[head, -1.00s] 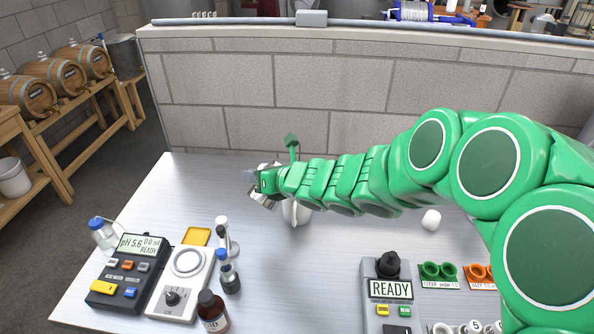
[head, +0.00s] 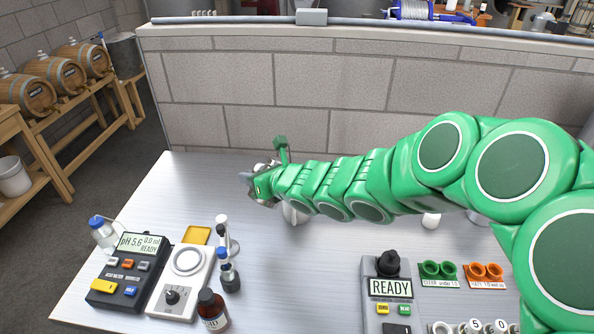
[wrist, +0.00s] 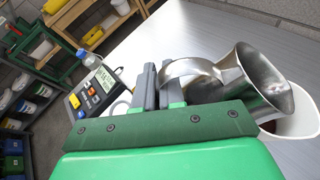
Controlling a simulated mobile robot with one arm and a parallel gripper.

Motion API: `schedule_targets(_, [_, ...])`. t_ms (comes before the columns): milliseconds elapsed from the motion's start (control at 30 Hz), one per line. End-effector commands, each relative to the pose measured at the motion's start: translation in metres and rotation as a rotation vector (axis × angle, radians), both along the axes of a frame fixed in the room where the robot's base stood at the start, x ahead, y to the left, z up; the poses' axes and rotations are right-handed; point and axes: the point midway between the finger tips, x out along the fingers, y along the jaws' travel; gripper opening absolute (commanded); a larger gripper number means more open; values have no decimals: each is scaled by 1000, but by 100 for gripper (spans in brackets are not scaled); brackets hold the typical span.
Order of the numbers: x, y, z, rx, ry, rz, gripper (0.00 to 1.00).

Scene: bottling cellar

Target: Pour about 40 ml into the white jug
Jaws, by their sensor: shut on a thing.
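My gripper (wrist: 165,90) is shut on the handle of a shiny metal jug (wrist: 232,82). In the wrist view the metal jug is tilted, its wide mouth facing right, over the white jug (wrist: 302,124). The white jug is partly hidden behind the metal one; a small dark reddish patch shows inside its rim. I cannot make out a falling stream. In the head view my gripper (head: 258,184) is over the back left of the table, and the white jug (head: 294,214) shows only partly beneath my arm.
A pH meter (head: 131,263), a white stirrer-like device (head: 181,284) and a brown bottle (head: 212,310) stand at the front left. A device reading READY (head: 388,290) and green cups (head: 438,271) are at the front right. A small white vessel (head: 431,221) stands behind them. The table's middle is clear.

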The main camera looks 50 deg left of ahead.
Motion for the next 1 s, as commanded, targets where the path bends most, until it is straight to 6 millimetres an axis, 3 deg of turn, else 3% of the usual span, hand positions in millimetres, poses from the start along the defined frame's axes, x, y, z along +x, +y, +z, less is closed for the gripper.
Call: schedule_targets(1000, [-10, -3, -12, 19, -268, 1, 0])
